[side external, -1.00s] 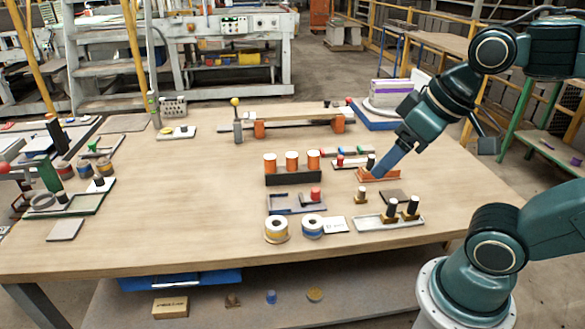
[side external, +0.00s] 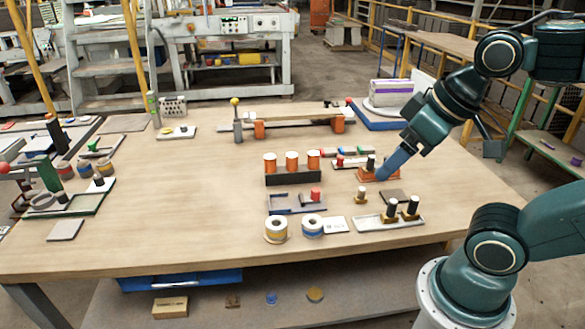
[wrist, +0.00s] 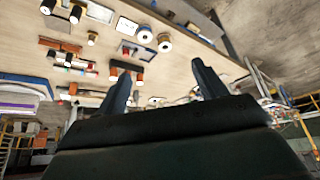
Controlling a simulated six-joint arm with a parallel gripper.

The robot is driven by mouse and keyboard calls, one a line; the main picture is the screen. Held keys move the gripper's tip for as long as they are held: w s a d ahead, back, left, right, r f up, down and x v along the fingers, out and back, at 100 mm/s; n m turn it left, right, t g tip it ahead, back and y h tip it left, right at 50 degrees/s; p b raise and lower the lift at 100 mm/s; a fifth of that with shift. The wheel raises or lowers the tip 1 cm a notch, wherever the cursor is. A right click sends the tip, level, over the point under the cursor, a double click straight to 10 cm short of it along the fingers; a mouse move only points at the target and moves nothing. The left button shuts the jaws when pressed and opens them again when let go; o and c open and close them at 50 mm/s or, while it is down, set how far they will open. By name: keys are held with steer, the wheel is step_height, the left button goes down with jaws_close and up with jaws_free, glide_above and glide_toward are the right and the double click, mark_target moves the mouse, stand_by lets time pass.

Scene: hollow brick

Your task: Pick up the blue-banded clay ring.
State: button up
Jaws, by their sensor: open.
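The blue-banded ring (side external: 312,226) is a short pale cylinder with a dark hole in its top. It stands upright near the table's front edge, beside a yellow-banded ring (side external: 276,229). In the wrist view the blue-banded ring (wrist: 145,34) is small at the top, left of the yellow-banded one (wrist: 165,44). My gripper (side external: 384,172) is behind and to the right of the rings, close to an orange-brown tray. In the wrist view its fingers (wrist: 160,80) are spread with nothing between them. Whether it touches the tray I cannot tell.
The orange-brown tray (side external: 366,178) holds a dark peg. A grey tray with dark pegs (side external: 375,222) lies right of the rings, and a white card (side external: 335,225) lies beside the blue-banded ring. The table's left middle (side external: 180,200) is clear.

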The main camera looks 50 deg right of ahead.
steer(key=shift+o, duration=0.4)
steer(key=shift+w, duration=0.15)
steer(key=n+g+y, duration=0.4)
steer(key=n, duration=1)
glide_above(315, 216)
steer(key=s, duration=0.1)
steer(key=shift+s+d+f, duration=0.1)
steer(key=shift+f, duration=12)
steer(key=shift+x, duration=2.55)
steer(key=shift+s, duration=0.1)
steer(key=shift+c, duration=0.2)
steer(key=c, duration=1.1)
